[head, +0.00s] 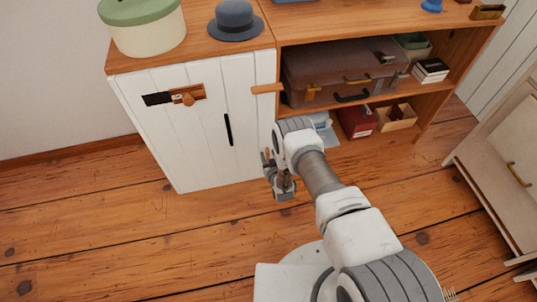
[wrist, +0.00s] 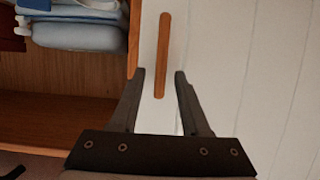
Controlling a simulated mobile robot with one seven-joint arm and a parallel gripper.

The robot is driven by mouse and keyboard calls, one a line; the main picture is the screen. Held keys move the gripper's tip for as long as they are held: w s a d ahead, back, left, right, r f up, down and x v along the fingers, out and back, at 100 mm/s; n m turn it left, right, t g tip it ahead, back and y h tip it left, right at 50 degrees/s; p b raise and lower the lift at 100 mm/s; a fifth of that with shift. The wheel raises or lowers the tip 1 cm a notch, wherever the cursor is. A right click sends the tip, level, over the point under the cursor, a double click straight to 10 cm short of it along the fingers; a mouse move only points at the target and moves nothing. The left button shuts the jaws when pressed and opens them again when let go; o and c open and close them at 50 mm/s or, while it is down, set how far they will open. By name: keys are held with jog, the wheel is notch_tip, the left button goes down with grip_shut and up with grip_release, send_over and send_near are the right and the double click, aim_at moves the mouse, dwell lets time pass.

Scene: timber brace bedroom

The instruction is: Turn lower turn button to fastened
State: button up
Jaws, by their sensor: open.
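The lower turn button is a slim wooden bar (wrist: 163,55) on the white cabinet front in the wrist view. It lies parallel to the cabinet's side edge, not across it. My gripper (wrist: 160,73) is open, with its fingertips on either side of the bar's near end; I cannot tell whether they touch it. In the head view my gripper (head: 268,160) is beside the lower right edge of the white door (head: 185,140) and largely hides the lower button. The upper turn button (head: 267,88) lies horizontally across the door's right edge.
The door also carries a dark latch with a wooden knob (head: 188,97) and a black slot handle (head: 228,130). An open shelf to its right holds a brown suitcase (head: 335,70) and a red box (head: 357,122). Folded blue cloth (wrist: 80,35) shows in the wrist view. The floor in front is clear.

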grip_shut()
jog(key=shift+a, duration=0.1)
dwell(0.4)
jog(key=shift+s+a+n+h, duration=0.15)
jog(key=shift+a+n+h, duration=0.25)
jog(key=shift+n+h, duration=0.5)
jog(key=shift+s+a+f+n+t+h, duration=0.1)
jog(key=shift+a+n+t+h, duration=0.15)
jog(key=shift+n, duration=0.3)
jog(key=shift+a+f+n+t+h, duration=0.15)
jog(key=shift+n+t, duration=0.1)
jog(key=shift+n, duration=0.3)
jog(key=shift+s+a+f+n+t+h, duration=0.15)
jog(key=shift+f+n+t+h, duration=0.2)
jog(key=shift+n, duration=0.55)
jog(key=shift+w+a+f+n+t+h, duration=0.15)
jog(key=shift+n+t+h, duration=0.3)
jog(key=shift+n, duration=0.45)
jog(key=shift+s+a+f+n+t+h, duration=0.25)
jog(key=shift+n+h, duration=0.25)
jog(key=shift+n, duration=0.4)
jog(key=shift+w+d, duration=0.1)
